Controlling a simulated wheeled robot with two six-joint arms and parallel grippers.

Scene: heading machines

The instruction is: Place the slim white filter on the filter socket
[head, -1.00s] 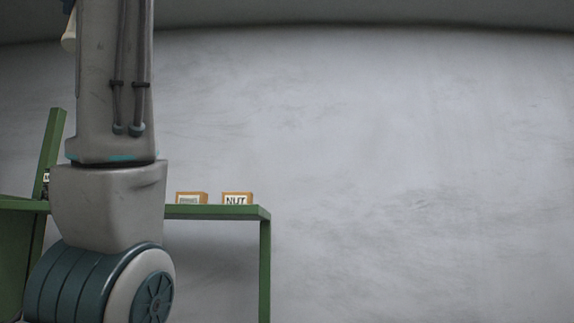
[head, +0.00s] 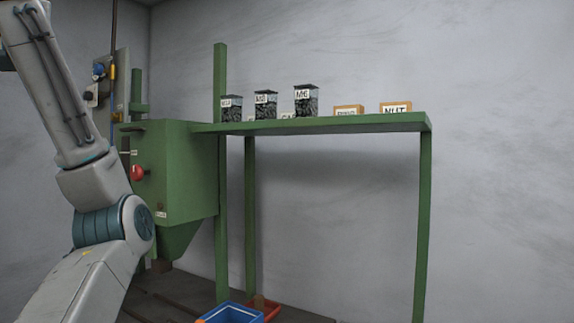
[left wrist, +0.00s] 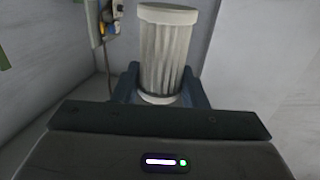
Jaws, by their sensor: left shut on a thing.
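The slim white filter (left wrist: 166,55) is a pleated cylinder with a smooth rim, seen in the left wrist view. My left gripper (left wrist: 162,88) is shut on it, with a dark finger on each side of its lower part. The filter stands roughly upright in the fingers. In the head view my left arm comes in at the left, but its gripper and the filter are out of frame. I cannot make out the filter socket in either view. My right gripper is not in view.
A green machine cabinet (head: 180,185) with a red knob (head: 137,173) stands behind my left arm. A green shelf (head: 370,122) holds dark jars (head: 306,100) and a NUT box (head: 396,108). A blue bin (head: 230,314) is on the floor below. Wall fittings (head: 98,72) hang at upper left.

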